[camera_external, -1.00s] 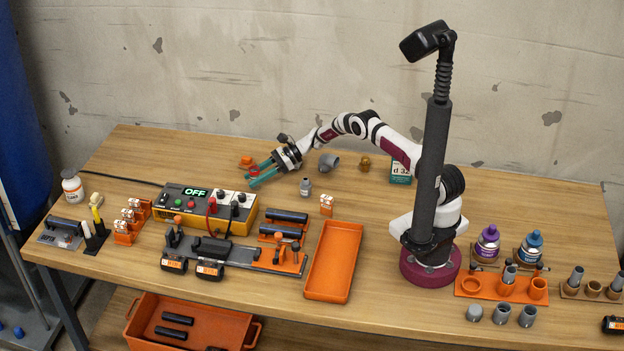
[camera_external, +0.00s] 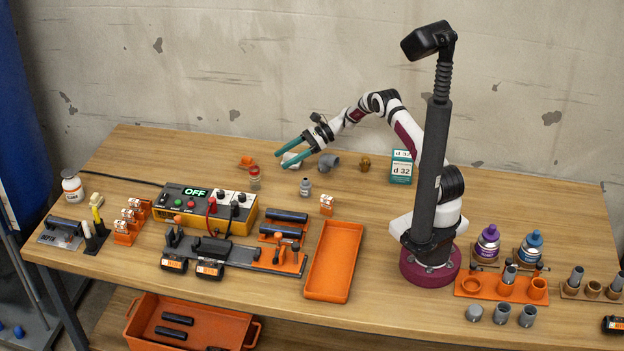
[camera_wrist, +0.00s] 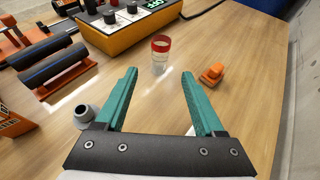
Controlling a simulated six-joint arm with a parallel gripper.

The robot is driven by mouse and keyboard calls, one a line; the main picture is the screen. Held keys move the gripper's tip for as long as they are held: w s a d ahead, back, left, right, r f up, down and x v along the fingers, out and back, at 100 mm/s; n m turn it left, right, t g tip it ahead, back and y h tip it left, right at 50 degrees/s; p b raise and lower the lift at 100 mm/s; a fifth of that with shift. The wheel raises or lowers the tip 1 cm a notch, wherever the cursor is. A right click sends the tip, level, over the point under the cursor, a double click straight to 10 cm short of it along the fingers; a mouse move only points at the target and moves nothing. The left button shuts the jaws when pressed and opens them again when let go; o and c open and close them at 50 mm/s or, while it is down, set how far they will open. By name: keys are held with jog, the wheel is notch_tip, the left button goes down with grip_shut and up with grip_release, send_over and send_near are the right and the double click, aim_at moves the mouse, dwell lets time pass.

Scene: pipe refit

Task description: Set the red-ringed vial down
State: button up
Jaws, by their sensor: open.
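The red-ringed vial (camera_external: 254,178) stands upright on the wooden table behind the yellow power box. It is clear with a red ring at its top. In the wrist view the vial (camera_wrist: 160,54) stands beyond my fingertips, roughly centred between them, with free table between. My gripper (camera_external: 282,161) is open and empty, with its teal fingers apart and pointing left. It is to the right of the vial and apart from it. The gripper also shows in the wrist view (camera_wrist: 160,78).
A small orange fitting (camera_external: 246,162) lies behind the vial. A white piece (camera_external: 291,161) lies under my fingers. The power box (camera_external: 205,208) and orange tray (camera_external: 333,262) are in front.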

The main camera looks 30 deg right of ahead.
jog(key=shift+s+d+r, duration=0.1)
jog(key=shift+d+r, duration=0.05)
jog(key=shift+r, duration=0.1)
jog(key=s+r+n+g+h, duration=0.3)
jog(key=s+r+n+h, duration=0.3)
jog(key=s+r, duration=0.95)
jog(key=s+d+n+h, duration=0.2)
jog(key=s+d+n, duration=0.2)
jog(key=s, duration=0.8)
jog(key=s+d+n+h, duration=0.3)
jog(key=s+d+n, duration=0.1)
jog(key=s, duration=0.9)
jog(key=shift+s+d+f+h, duration=0.15)
jog(key=shift+s+d+h, duration=0.15)
jog(key=shift+d, duration=0.25)
